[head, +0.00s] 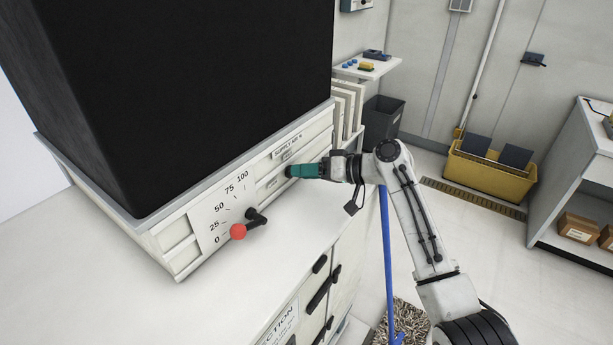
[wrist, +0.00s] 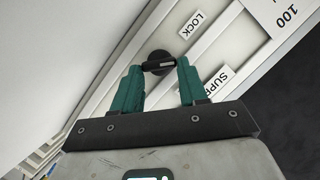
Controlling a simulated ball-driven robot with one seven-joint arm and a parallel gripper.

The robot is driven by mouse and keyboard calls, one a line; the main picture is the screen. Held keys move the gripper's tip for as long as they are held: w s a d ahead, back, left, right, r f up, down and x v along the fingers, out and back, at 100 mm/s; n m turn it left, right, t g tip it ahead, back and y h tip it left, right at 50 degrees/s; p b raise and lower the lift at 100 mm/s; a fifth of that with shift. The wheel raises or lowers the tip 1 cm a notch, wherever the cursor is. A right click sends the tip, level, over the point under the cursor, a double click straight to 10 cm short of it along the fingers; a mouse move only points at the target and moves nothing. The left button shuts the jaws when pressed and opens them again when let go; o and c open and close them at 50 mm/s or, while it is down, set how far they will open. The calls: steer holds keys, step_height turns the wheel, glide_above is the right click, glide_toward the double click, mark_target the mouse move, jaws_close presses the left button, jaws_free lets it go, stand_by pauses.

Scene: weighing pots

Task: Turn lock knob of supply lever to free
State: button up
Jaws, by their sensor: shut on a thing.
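My gripper (head: 290,171) reaches the front panel of the white housing from the right. In the wrist view its two teal fingers (wrist: 160,72) are closed on the black lock knob (wrist: 157,62), one finger at each end of its bar. The bar lies roughly level between the fingers in that view. A LOCK label (wrist: 192,24) sits beside the knob. In the head view my fingers hide the knob. The supply lever (head: 256,219) is black with a red ball (head: 238,231) and stands near the 0 end of its scale plate (head: 222,212).
A large black box (head: 190,80) rises above the panel. The white counter (head: 150,300) in front is clear. A blue pole (head: 387,260) stands below my arm. A dark bin (head: 383,119), a small shelf (head: 366,70) and a yellow crate (head: 480,172) are behind.

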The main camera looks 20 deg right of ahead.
steer(key=m, duration=0.1)
steer(key=m+y+b, duration=0.2)
steer(key=m, duration=0.1)
steer(key=shift+w+d+f, duration=0.2)
steer(key=shift+d+f, duration=0.05)
steer(key=shift+f, duration=0.15)
steer(key=shift+f+m+y+b, duration=0.2)
steer(key=shift+m+y, duration=0.25)
steer(key=shift+m, duration=0.55)
steer(key=shift+f+m+y+b, duration=0.15)
steer(key=shift+m+y, duration=0.3)
steer(key=shift+m, duration=0.55)
steer(key=shift+d+r, duration=0.1)
steer(key=o, duration=1.1)
steer(key=shift+c, duration=0.2)
steer(key=b+v, duration=0.1)
steer(key=v, duration=0.9)
steer(key=shift+s+d+b, duration=0.25)
steer(key=shift+d+b, duration=0.05)
steer(key=shift+b, duration=0.05)
